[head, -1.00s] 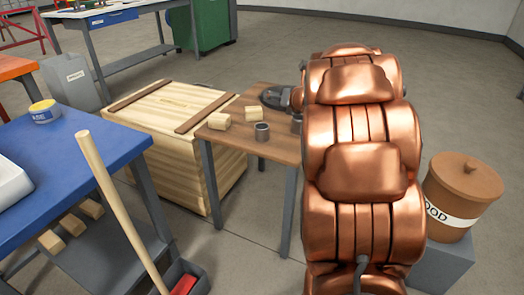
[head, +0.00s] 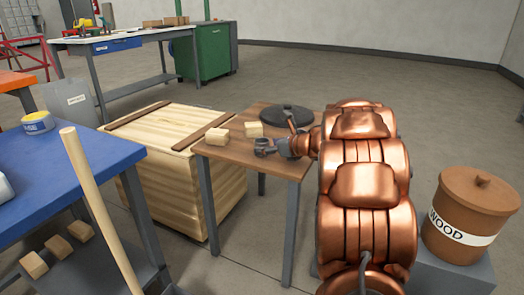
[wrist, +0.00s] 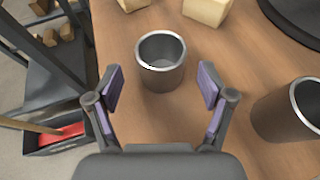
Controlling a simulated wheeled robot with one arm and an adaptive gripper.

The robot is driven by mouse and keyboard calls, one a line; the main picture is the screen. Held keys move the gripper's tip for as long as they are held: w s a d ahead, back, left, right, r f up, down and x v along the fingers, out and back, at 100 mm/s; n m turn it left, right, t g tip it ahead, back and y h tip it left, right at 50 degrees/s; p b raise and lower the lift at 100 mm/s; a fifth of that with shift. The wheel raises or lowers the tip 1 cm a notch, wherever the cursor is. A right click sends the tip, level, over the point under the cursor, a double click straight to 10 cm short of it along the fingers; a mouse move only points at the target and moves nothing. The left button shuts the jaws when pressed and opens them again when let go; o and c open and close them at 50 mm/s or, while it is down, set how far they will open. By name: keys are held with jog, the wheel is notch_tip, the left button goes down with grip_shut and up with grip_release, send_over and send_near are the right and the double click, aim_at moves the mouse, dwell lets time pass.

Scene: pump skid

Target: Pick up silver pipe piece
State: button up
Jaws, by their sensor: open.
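A silver pipe piece (wrist: 160,62), a short open-topped grey cylinder, stands upright on the small wooden table, seen in the wrist view. A second, similar silver cylinder (wrist: 290,110) stands to its right, cut off by the picture's edge. My gripper (wrist: 161,84) is open, with one purple-padded finger on each side of the near part of the first piece. I see gaps between pads and metal. In the head view my gripper (head: 264,147) is low at the table, and it and my arm largely hide the cylinders.
Two wooden blocks (head: 217,135) (head: 254,129) and a dark round disc (head: 286,114) lie farther back on the wooden table (head: 228,154). A wooden crate (head: 185,182) stands left of it. A brown lidded pot (head: 472,212) is at the right. A broom handle (head: 97,196) rises at the left.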

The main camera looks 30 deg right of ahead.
jog(key=x, duration=0.2)
jog(key=shift+w+f+b, duration=0.25)
jog(key=shift+w+b, duration=0.05)
jog(key=shift+b, duration=0.05)
jog(key=shift+w+a, duration=0.1)
jog(key=shift+w, duration=0.35)
jog(key=c, duration=1.3)
